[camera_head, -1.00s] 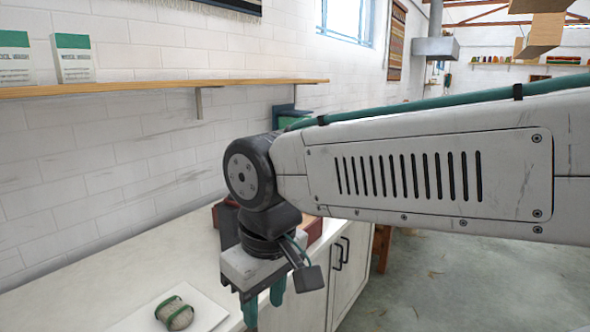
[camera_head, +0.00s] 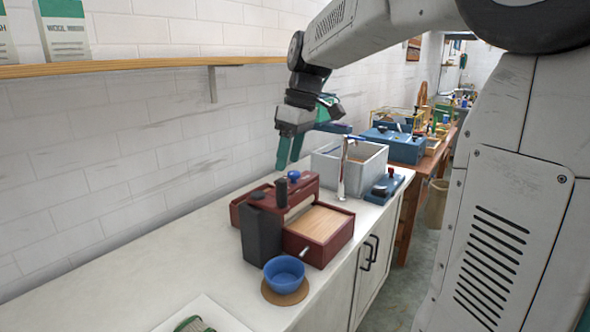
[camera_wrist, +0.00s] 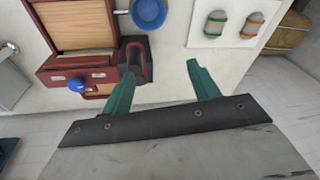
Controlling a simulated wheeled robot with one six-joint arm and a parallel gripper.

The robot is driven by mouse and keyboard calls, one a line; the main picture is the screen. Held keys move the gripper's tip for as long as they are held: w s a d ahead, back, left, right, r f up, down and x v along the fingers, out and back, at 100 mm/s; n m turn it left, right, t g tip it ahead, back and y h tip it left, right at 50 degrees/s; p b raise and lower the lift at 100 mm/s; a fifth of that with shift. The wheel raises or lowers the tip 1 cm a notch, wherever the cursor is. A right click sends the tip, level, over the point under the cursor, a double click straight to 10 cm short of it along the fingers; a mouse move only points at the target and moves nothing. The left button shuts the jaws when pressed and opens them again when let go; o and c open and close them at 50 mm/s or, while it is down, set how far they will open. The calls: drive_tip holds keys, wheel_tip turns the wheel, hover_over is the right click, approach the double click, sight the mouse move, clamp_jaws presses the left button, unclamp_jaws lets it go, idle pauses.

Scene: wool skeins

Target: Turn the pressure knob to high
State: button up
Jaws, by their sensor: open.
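A dark red machine (camera_head: 262,218) with a wooden panel stands on the white counter. A blue knob (camera_head: 294,175) sits on its top bar; it also shows in the wrist view (camera_wrist: 77,85). A dark upright grip (camera_head: 281,192) stands near it, and I cannot tell which part is the pressure knob or read any marking. My gripper (camera_head: 287,163) hangs above the machine's back side, near the wall, with green fingers pointing down. In the wrist view its fingers (camera_wrist: 161,69) are apart with nothing between them, and the machine lies to their left.
A blue bowl (camera_head: 284,270) stands on a round brown mat in front of the machine. A wooden shelf (camera_head: 130,67) runs along the wall.

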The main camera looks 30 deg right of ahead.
drive_tip(key=w+d+f+n, duration=0.1)
drive_tip(key=w+d+n, duration=0.1)
drive_tip(key=w+d, duration=0.6)
drive_tip(key=n+t+y, duration=0.1)
drive_tip(key=n+y, duration=0.1)
drive_tip(key=n, duration=0.2)
approach(295, 172)
drive_tip(key=f, duration=0.1)
drive_tip(key=x, duration=0.7)
drive_tip(key=shift+a+f, duration=0.2)
drive_tip(key=shift+a, duration=0.25)
drive_tip(key=c, duration=0.9)
drive_tip(key=shift+c, duration=0.2)
